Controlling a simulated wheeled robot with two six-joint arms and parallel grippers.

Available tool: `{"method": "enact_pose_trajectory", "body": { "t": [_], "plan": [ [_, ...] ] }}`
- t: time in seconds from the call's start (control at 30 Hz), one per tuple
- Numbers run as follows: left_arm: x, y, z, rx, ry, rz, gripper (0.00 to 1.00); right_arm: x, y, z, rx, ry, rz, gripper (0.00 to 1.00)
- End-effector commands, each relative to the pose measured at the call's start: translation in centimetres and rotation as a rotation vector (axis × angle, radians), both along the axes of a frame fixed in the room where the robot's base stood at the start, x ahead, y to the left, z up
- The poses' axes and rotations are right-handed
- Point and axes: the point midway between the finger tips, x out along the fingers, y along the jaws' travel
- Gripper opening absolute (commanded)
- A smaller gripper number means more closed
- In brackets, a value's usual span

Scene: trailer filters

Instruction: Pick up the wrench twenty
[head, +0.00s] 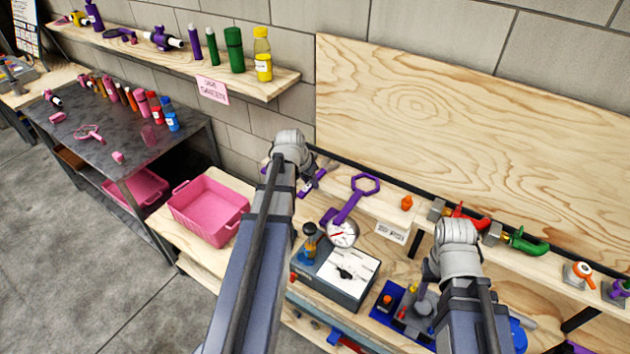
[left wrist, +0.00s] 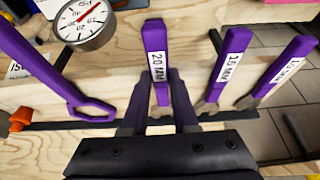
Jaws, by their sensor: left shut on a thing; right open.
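The purple wrench (left wrist: 156,38) labelled "20 MM" stands in the middle of the left wrist view, between the fingers of my left gripper (left wrist: 159,82). The gripper is shut on its handle; the wrench's lower end is partly hidden between the fingers. In the head view my left wrist hides most of this spot. My right gripper (head: 431,270) is open over the right part of the bench, mostly hidden by its own wrist.
Purple wrenches labelled "16 MM" (left wrist: 229,66) and another (left wrist: 283,66) stand to the right. A purple ring wrench (head: 352,200) and a gauge (head: 342,234) are on the other side. A pink bin (head: 207,212) stands left of my arm.

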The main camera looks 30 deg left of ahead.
Motion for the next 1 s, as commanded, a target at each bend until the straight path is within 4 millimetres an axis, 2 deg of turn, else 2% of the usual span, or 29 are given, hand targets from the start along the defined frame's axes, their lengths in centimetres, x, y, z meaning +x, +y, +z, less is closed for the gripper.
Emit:
{"method": "enact_pose_trajectory", "body": {
  "t": [0.03,0.2,1.0],
  "plan": [
    [0.00,0.00,0.00,0.000,0.000,0.000,0.16,0.00,0.00,0.00,0.000,0.000,0.000,0.50],
    [0.00,0.01,0.00,0.000,0.000,0.000,0.00,0.00,0.00,0.00,0.000,0.000,0.000,0.50],
    [0.01,0.00,0.00,0.000,0.000,0.000,0.00,0.00,0.00,0.00,0.000,0.000,0.000,0.50]
  ]
}}
